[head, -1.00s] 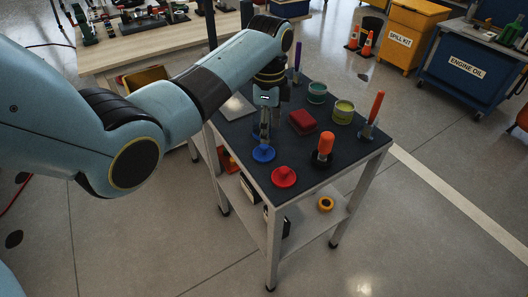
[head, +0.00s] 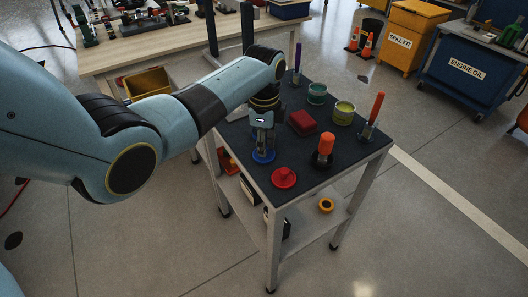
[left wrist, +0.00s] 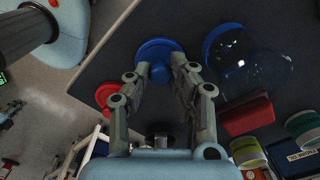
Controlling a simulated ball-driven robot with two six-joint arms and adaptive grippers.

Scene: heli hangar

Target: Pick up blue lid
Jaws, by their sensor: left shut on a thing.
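The blue lid (head: 264,156) lies flat on the dark top of the cart (head: 240,138), near its left edge. In the left wrist view the lid (left wrist: 150,47) is a round disc with a central knob. My left gripper (head: 263,147) points down over it. In the left wrist view its fingertips (left wrist: 159,72) are shut on the knob. The gripper hides part of the lid in the head view. The lid seems to rest on the cart top. My right gripper is not in view.
A red lid (head: 284,178) lies close by. A red block (head: 302,122), teal container (head: 317,93), yellow-green container (head: 343,112), and orange-handled tools (head: 325,146) stand to the right. The left wrist view shows a clear blue-rimmed vessel (left wrist: 262,66) beside the gripper.

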